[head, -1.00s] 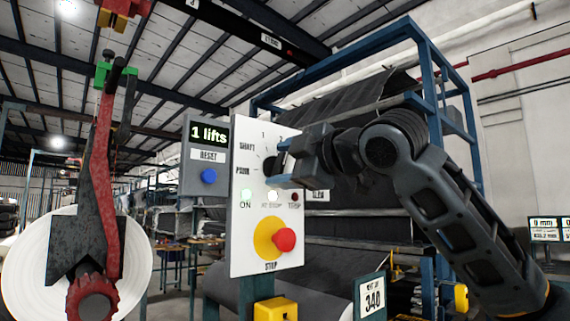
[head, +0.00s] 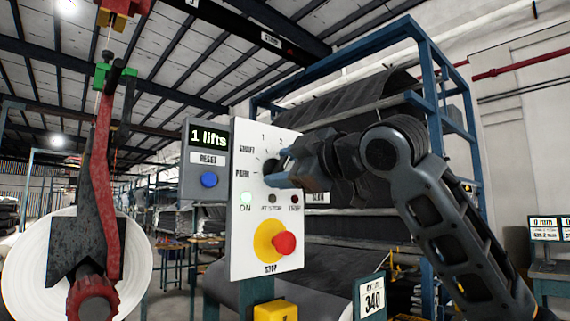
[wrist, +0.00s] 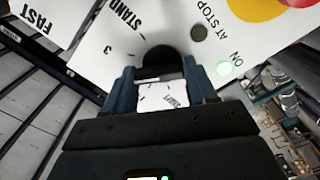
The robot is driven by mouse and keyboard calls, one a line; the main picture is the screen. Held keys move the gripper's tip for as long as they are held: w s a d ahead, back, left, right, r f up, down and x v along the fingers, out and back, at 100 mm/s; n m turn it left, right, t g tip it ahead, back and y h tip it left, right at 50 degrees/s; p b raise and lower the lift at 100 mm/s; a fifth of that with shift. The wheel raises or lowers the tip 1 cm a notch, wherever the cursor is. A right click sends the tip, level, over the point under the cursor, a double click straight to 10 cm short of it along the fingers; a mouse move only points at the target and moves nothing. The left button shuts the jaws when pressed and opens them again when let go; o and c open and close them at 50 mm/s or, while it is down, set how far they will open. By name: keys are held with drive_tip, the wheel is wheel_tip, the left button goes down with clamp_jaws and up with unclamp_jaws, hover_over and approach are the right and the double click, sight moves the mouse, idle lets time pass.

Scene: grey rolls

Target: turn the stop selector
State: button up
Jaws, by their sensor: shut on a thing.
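The stop selector (head: 270,166) is a dark round knob on the upper part of a white control panel (head: 243,225). Position marks and labels ring it. In the wrist view the knob (wrist: 163,58) sits between my two blue fingers, partly hidden by them. My gripper (head: 281,172) reaches the panel from the right and is shut on the knob; it also shows in the wrist view (wrist: 161,78). The jaws are tilted in the head view. My gripper hides part of the panel's labels, and the knob's exact pointing is hard to read.
A red stop button (head: 284,243) on a yellow disc is below the knob. The ON lamp (head: 246,198) glows green; the AT STOP lamp (head: 272,198) is dark. A counter box (head: 196,181) reads "1 lifts". A red lever (head: 104,180) and white roll (head: 28,262) stand left.

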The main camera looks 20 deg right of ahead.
drive_tip(key=shift+d+m+p, duration=0.15)
drive_tip(key=shift+m+p, duration=0.95)
drive_tip(key=shift+m, duration=1.5)
drive_tip(key=o, duration=1)
drive_tip(key=shift+o, duration=0.2)
drive_tip(key=b+v, duration=0.1)
drive_tip(key=v, duration=0.6)
drive_tip(key=shift+s, duration=0.3)
drive_tip(key=shift+d, duration=0.1)
